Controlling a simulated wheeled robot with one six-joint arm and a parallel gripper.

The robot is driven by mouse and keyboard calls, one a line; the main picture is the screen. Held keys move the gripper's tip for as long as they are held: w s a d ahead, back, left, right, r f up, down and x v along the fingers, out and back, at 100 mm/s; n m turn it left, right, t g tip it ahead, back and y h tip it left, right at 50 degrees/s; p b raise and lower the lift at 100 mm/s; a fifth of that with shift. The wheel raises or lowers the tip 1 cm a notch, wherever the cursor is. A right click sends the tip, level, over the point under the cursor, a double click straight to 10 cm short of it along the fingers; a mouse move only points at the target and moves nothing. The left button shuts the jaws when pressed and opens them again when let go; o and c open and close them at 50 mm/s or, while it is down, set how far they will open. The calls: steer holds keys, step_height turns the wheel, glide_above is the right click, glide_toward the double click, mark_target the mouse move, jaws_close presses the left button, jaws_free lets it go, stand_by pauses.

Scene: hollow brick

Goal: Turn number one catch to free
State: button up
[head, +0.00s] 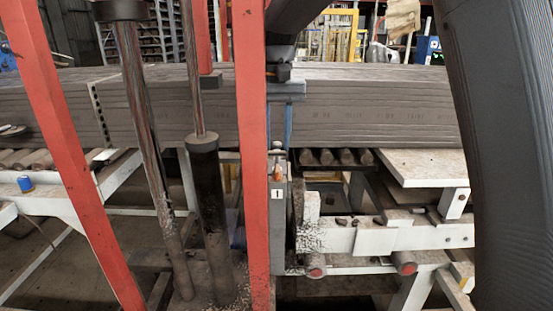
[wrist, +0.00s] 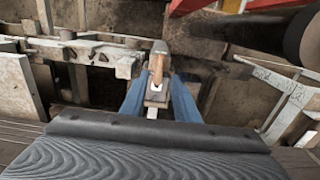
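The number one catch shows in the head view as a small orange-brown lever (head: 277,173) on top of a narrow grey post (head: 278,215) with a white "1" label (head: 276,194). In the wrist view the lever (wrist: 157,67) lies along the picture's vertical, near the centre, on the post's grey top. My gripper (head: 279,146) is just above the post, pointing down. Its blue fingers are apart, and in the wrist view (wrist: 157,82) one shows on each side of the lever. I see no clear contact. The red upright partly hides the left finger in the head view.
A red upright (head: 252,150) stands close to the left of the post. A dark cylinder (head: 209,215) is farther left. A long grey slab stack (head: 370,105) lies behind. A white frame with rollers (head: 390,237) is at right.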

mark_target(277, 167)
step_height(277, 167, down, 7)
steer(key=shift+f+p, duration=0.15)
steer(key=shift+p, duration=0.9)
jaws_close()
